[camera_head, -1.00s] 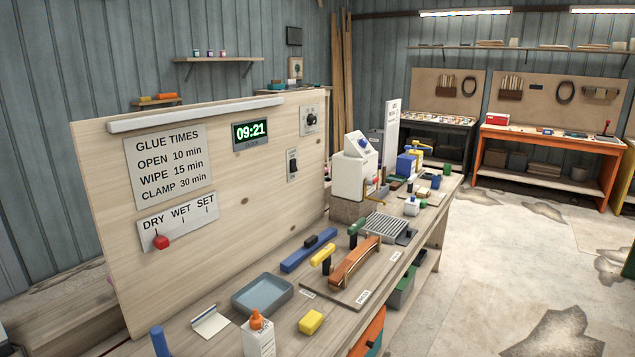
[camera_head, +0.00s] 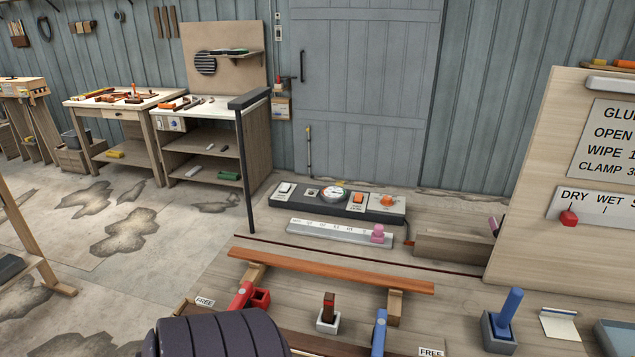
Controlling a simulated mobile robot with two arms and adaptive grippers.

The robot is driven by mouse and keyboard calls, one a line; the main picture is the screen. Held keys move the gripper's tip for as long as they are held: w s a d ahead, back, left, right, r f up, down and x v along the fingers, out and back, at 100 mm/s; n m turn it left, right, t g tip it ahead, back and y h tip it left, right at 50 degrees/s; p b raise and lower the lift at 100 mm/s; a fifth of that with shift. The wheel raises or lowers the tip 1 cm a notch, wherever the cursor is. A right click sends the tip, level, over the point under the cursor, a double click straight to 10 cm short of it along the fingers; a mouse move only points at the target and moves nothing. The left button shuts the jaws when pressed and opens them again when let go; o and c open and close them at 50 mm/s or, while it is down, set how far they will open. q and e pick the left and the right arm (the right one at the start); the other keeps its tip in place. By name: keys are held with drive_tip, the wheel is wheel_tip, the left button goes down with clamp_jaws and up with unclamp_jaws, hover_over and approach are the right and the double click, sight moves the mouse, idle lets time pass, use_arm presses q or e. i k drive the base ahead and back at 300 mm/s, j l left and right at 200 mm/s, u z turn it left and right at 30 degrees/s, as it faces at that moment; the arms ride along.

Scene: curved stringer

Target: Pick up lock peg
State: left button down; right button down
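No part is labelled as the lock peg. A short dark red-brown peg (camera_head: 328,302) stands upright in a small white holder (camera_head: 327,321) on the bench, and it may be the lock peg. A pink knob-like piece (camera_head: 378,233) sits on the right end of a grey scale bar (camera_head: 340,233). A blue peg-like handle (camera_head: 509,305) leans in a grey-blue holder (camera_head: 495,335). Neither of my grippers shows in the head view.
A long reddish-brown strip (camera_head: 330,270) rests on wooden supports behind the holder. A red clamp (camera_head: 245,296) and a blue clamp (camera_head: 379,333) stand on either side. A control panel (camera_head: 375,207) lies behind. A dark post (camera_head: 244,170) rises at the bench's left edge.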

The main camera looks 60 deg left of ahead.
sight(328, 299)
drive_tip(key=u, duration=1.9)
drive_tip(key=j, duration=0.45)
drive_tip(key=i+j+u, duration=0.15)
drive_tip(key=j, duration=0.75)
drive_tip(key=i+u, duration=0.05)
